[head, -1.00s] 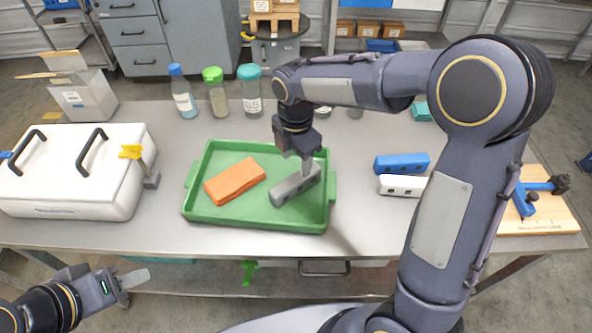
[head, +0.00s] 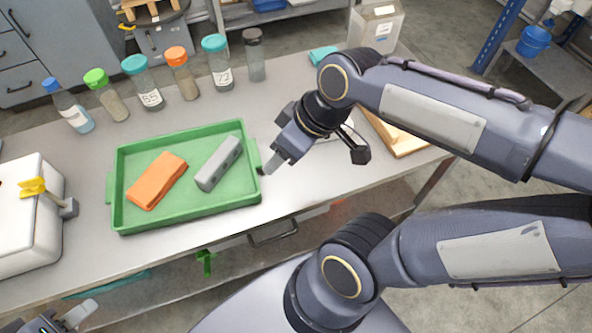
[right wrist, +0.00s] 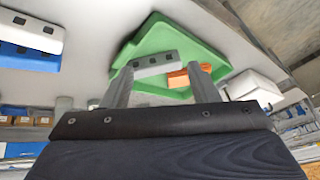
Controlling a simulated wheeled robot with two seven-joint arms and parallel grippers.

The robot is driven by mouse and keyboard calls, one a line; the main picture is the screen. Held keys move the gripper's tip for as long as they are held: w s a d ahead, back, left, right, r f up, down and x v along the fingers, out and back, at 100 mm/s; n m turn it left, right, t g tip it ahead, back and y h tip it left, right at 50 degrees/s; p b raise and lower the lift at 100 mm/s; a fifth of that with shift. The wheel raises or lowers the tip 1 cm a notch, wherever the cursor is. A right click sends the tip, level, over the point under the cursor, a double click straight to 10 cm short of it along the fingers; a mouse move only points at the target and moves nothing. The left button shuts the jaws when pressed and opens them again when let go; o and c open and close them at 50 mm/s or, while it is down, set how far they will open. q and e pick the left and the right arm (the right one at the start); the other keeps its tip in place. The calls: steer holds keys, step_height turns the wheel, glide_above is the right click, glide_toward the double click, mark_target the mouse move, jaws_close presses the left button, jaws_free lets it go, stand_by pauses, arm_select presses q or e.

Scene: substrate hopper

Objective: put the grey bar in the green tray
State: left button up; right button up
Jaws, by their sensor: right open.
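The grey bar (head: 218,163) lies inside the green tray (head: 190,212), in its right half, beside an orange block (head: 157,180). My right gripper (head: 275,165) is above the table at the tray's right edge, apart from the bar. In the right wrist view its two fingers (right wrist: 159,84) are spread with nothing held. That view also shows the grey bar (right wrist: 153,66) in the tray (right wrist: 165,38) beyond the fingers. My left gripper (head: 78,314) shows partly at the bottom left edge, away from the table, and its jaw opening is unclear.
Several capped bottles (head: 150,95) stand behind the tray. A white cooler box (head: 28,225) is at the left. A wooden board (head: 400,137) is at the right, partly behind my right arm. Blue (right wrist: 25,57) and white (right wrist: 30,33) bars show in the right wrist view.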

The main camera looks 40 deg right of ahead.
steer(key=s+m, duration=0.1)
steer(key=m, duration=0.1)
steer(key=s+f+m+t, duration=0.1)
steer(key=s+m, duration=0.2)
steer(key=shift+s+a+f+m+t, duration=0.2)
steer(key=shift+a+f+m+t, duration=0.1)
steer(key=shift+f+m, duration=0.1)
steer(key=shift+r, duration=0.1)
steer(key=shift+r+p, duration=0.85)
steer(key=shift+p, duration=0.1)
